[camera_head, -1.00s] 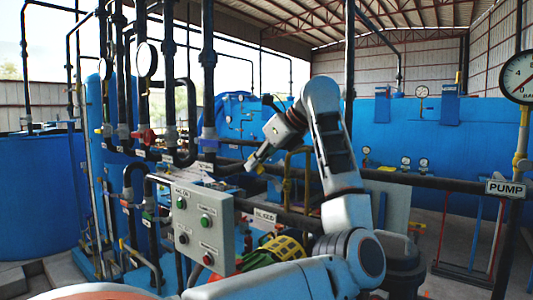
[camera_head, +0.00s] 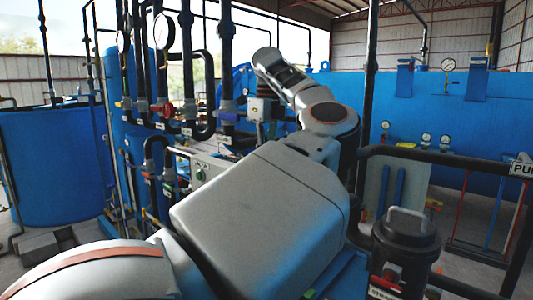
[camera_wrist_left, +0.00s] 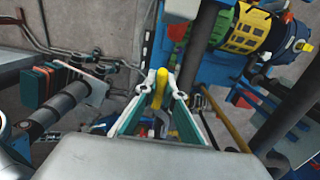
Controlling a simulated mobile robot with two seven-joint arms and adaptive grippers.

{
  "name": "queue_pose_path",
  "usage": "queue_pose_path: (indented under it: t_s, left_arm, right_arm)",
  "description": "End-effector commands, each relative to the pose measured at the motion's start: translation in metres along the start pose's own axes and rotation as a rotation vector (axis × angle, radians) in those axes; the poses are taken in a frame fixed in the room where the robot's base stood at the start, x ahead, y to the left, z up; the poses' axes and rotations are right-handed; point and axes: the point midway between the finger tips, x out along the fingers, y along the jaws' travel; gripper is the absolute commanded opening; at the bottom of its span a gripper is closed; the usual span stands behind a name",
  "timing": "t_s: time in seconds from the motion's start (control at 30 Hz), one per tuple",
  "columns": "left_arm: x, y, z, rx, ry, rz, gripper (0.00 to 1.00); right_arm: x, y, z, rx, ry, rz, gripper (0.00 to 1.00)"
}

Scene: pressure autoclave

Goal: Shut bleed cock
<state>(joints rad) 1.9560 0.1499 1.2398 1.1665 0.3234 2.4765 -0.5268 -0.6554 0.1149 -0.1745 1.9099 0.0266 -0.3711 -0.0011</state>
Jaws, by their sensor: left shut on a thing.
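A yellow lever handle (camera_wrist_left: 161,78), which I take to be the bleed cock's, stands between the fingertips of my left gripper (camera_wrist_left: 161,95) in the left wrist view. The gripper is shut on it. The valve body under the handle is mostly hidden by the fingers. In the head view my left arm reaches across the middle, and its wrist (camera_head: 262,108) points down behind my large grey arm link. The fingers and the cock are hidden there. My right gripper is in neither view.
The control box (camera_head: 203,172) is mostly covered by my arm. Dark pipes with valves (camera_head: 187,70) rise at the left. A black canister (camera_head: 405,245) stands at the right front. In the wrist view a yellow-and-black motor (camera_wrist_left: 243,28) lies near the gripper, with several pipes around.

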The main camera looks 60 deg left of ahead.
Motion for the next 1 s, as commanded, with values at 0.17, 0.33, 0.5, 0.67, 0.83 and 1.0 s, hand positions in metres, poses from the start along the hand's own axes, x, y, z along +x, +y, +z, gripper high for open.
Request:
queue_pose_path:
  t_s: [0.17, 0.33, 0.5, 0.67, 0.83, 1.0]
  left_arm:
    - [0.0034, -0.0001, 0.0003, 0.0, 0.043, -0.002, 0.0]
    - [0.0049, -0.0002, -0.0002, 0.0, 0.057, -0.001, 0.0]
    - [0.0055, -0.0002, -0.0003, 0.0, 0.058, -0.001, 0.0]
    - [0.0059, 0.0, -0.0002, 0.0, 0.058, 0.0, 0.0]
    - [0.0058, 0.0001, 0.0, -0.001, 0.057, 0.0, 0.26]
    - [0.0055, 0.0002, 0.0001, -0.001, 0.056, 0.0, 0.26]
  right_arm:
    - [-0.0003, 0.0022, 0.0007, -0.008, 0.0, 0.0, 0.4]
    - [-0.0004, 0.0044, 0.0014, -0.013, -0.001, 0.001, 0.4]
    - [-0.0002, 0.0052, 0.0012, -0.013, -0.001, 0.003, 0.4]
    - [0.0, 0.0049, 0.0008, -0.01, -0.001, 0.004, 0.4]
    - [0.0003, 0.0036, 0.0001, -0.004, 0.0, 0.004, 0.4]
    - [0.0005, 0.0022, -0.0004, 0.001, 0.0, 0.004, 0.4]
